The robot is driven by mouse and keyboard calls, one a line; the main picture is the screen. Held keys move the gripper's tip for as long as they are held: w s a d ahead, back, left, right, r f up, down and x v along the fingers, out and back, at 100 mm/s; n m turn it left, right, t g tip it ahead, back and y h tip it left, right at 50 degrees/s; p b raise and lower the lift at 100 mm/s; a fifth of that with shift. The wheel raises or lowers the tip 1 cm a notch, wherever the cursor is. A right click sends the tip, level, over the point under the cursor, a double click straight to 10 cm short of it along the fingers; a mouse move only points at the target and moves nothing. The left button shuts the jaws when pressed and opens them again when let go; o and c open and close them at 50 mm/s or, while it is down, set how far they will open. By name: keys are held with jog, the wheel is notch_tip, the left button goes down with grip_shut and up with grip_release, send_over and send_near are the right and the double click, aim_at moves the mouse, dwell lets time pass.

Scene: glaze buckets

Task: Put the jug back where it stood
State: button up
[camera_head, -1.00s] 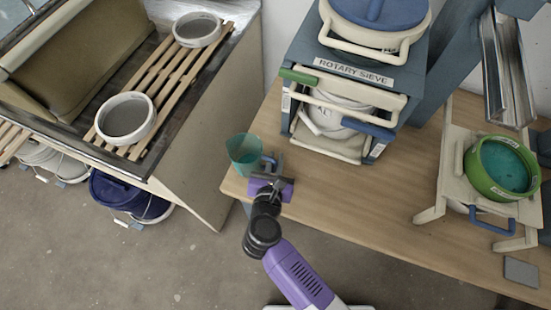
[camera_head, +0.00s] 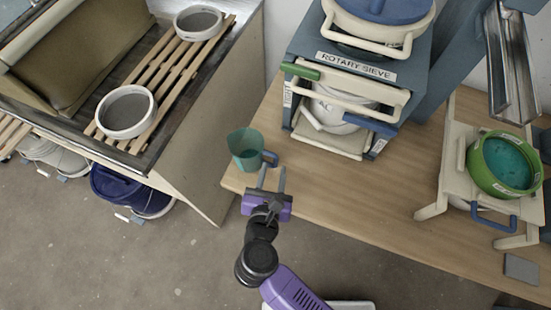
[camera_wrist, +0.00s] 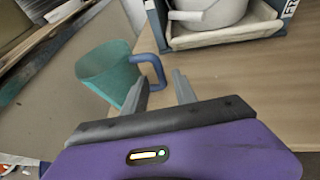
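The jug (camera_head: 245,148) is teal and translucent with a blue handle (camera_head: 270,159). It stands upright on the wooden table near its left corner. It also shows in the wrist view (camera_wrist: 106,72), with its handle (camera_wrist: 153,68) towards the fingers. My gripper (camera_head: 272,175) is open and empty, just in front of the handle. In the wrist view my gripper (camera_wrist: 160,88) has its two grey fingers spread apart. The left fingertip lies close to the lower end of the handle; whether they touch I cannot tell.
The rotary sieve stand (camera_head: 355,68) with a white bucket inside stands behind and right of the jug. A green bucket (camera_head: 503,166) sits on a cream stool (camera_head: 455,150) at the right. The middle of the table (camera_head: 350,190) is clear. A sink with wooden slats (camera_head: 165,65) is at left.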

jog(key=v, duration=0.5)
jog(key=s+d+r+n+t+h, duration=0.1)
jog(key=s+d+r+n+t, duration=0.2)
jog(key=d+r+n, duration=0.5)
jog(key=s+d+r+n+t+h, duration=0.15)
jog(key=s+d+r+n, duration=0.35)
jog(key=d, duration=0.5)
jog(key=s+d+n+g+y, duration=0.1)
jog(key=s+n, duration=0.5)
jog(key=n, duration=0.6)
jog(key=s+d+r+n+g+y, duration=0.1)
jog(key=s+d+n+g+y, duration=0.1)
jog(key=s+n, duration=0.5)
jog(key=d+n+y, duration=0.1)
jog(key=n, duration=0.5)
jog(key=shift+s+r, duration=0.25)
jog(key=shift+s, duration=0.05)
